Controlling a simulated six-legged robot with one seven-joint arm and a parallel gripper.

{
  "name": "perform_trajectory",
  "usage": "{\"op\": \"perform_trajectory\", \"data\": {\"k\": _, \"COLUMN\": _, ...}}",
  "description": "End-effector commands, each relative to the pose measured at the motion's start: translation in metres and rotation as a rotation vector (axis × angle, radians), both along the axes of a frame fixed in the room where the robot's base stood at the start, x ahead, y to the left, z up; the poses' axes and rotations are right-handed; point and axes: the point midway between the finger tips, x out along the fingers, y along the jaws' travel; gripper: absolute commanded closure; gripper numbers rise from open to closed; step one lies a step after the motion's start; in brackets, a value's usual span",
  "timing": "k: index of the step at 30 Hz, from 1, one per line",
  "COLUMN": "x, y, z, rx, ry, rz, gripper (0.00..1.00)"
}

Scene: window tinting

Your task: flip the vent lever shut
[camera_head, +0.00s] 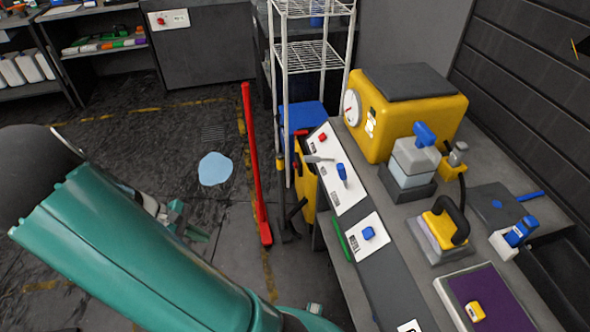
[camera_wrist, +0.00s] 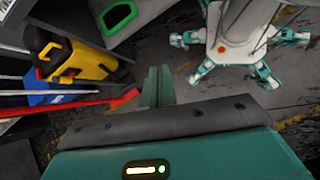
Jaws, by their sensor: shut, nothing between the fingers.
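A white panel (camera_head: 337,193) on the near-left edge of the workbench carries a grey lever (camera_head: 319,159), a blue lever (camera_head: 342,172) and a red button (camera_head: 323,138). The labels are too small to read, so I cannot tell which lever is the vent lever. The grey one sticks out leftward past the panel edge; the blue one stands up. My gripper (camera_head: 187,224) is partly hidden behind my teal arm, left of the bench and well apart from the panel. In the wrist view its fingers (camera_wrist: 157,86) are together and empty. No lever is clearly visible there.
A white wire rack (camera_head: 308,55) and a yellow case (camera_head: 303,175) stand by the panel. A yellow machine (camera_head: 410,105) sits on the bench. A light blue puddle (camera_head: 215,169) lies on open floor.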

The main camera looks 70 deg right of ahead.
Motion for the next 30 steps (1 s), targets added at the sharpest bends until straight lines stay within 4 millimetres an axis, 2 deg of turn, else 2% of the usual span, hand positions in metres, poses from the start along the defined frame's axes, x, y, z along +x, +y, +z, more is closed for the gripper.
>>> {"op": "perform_trajectory", "data": {"k": 3, "x": -0.018, "y": -0.03, "z": -0.025, "rx": -0.038, "ry": 0.151, "rz": 0.026, "gripper": 1.0}}
{"op": "perform_trajectory", "data": {"k": 12, "x": -0.065, "y": -0.102, "z": -0.06, "rx": -0.126, "ry": 0.527, "rz": 0.107, "gripper": 1.0}}
{"op": "perform_trajectory", "data": {"k": 21, "x": -0.105, "y": -0.168, "z": -0.071, "rx": -0.208, "ry": 0.929, "rz": 0.205, "gripper": 1.0}}
{"op": "perform_trajectory", "data": {"k": 27, "x": -0.119, "y": -0.203, "z": -0.069, "rx": -0.257, "ry": 1.19, "rz": 0.275, "gripper": 1.0}}
{"op": "perform_trajectory", "data": {"k": 30, "x": -0.121, "y": -0.215, "z": -0.068, "rx": -0.273, "ry": 1.288, "rz": 0.301, "gripper": 1.0}}
